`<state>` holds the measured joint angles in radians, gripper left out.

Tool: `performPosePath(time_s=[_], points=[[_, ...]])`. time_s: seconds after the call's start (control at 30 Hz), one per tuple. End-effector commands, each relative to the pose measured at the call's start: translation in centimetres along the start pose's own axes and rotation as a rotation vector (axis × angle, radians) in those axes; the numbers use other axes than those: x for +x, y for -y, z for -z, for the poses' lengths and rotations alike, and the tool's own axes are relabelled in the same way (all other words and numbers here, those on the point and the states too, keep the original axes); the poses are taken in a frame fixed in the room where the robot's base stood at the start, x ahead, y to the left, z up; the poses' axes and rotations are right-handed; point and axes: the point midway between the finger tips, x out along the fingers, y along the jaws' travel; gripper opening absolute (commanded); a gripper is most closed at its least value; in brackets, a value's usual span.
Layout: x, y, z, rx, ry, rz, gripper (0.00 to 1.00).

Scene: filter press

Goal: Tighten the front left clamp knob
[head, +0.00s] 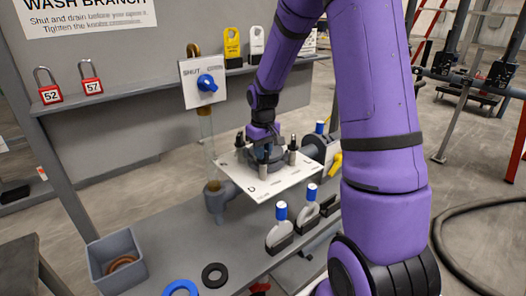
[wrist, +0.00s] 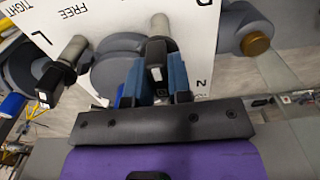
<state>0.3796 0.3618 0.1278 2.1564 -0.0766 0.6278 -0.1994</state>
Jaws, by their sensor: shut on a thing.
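My gripper (head: 264,151) reaches down over the white plate (head: 270,192) of the filter press. In the wrist view its blue fingers (wrist: 156,84) are shut on a dark clamp knob (wrist: 155,58) with a pale mark on its end, taken as the front left one. In the head view the fingers mostly hide this knob, above a pale metal post (head: 263,172). Another dark clamp knob (head: 292,150) stands at the right and one (head: 240,141) at the left. The wrist view shows a second knob (wrist: 47,88) beside the letter L, near TIGHT and FREE lettering.
A blue valve handle (head: 207,83) sits on a SHUT-marked plate above a clear tube. Blue-capped levers (head: 281,211) stand front right of the press. A grey bin (head: 117,258) and rings (head: 215,275) are at the front. Red padlocks (head: 90,78) line the shelf.

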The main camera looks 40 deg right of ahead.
Motion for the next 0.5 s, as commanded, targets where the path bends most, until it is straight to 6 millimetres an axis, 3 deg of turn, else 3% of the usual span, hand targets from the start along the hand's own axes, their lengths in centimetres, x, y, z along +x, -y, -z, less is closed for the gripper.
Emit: performPosePath(time_s=[0.5], points=[[-0.08, 0.04, 0.1, 0.473, -0.003, 0.0, 0.0]])
